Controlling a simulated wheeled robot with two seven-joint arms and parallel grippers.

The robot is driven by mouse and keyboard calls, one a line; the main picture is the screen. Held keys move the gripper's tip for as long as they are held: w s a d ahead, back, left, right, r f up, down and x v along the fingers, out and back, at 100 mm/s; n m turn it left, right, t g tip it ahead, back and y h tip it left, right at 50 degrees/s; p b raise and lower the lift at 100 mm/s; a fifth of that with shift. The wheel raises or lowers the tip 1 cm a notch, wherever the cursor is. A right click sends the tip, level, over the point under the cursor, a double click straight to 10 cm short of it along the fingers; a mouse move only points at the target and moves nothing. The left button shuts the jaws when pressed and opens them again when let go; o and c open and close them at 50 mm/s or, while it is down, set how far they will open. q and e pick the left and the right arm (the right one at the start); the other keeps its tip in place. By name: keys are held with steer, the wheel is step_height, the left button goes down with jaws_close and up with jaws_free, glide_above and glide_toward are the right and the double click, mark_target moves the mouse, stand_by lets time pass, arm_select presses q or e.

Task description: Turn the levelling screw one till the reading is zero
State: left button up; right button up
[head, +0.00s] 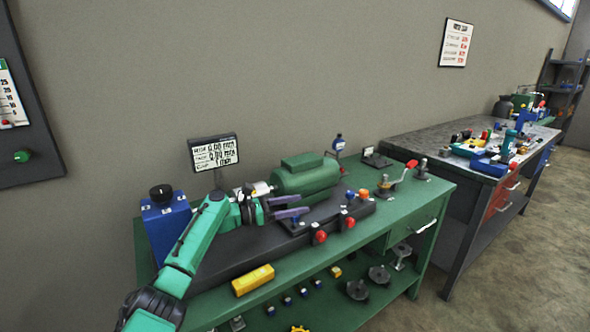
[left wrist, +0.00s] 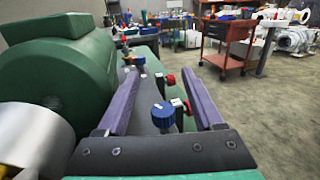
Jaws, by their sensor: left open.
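My left gripper (head: 308,211) is open, its two purple fingers above the dark base plate beside the green motor (head: 306,178). In the left wrist view, a blue knob (left wrist: 163,115) stands between the two fingers (left wrist: 160,100), apart from both. Further off stand another blue knob (left wrist: 140,60) and a red knob (left wrist: 171,79). In the head view, a blue knob (head: 350,194), an orange knob (head: 364,193) and red knobs (head: 321,237) sit on the plate. I cannot tell which is levelling screw one. The display (head: 214,153) shows readings too small to read surely.
The green bench (head: 400,205) holds a blue box (head: 165,225) at left, a yellow block (head: 253,280) at the front and a red-handled crank (head: 404,170) at right. A lower shelf holds several parts. A second cluttered bench (head: 430,140) stands right, floor clear before it.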

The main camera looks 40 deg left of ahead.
arm_select(q)
step_height(320, 180, up, 16)
steer(key=shift+r, duration=0.25)
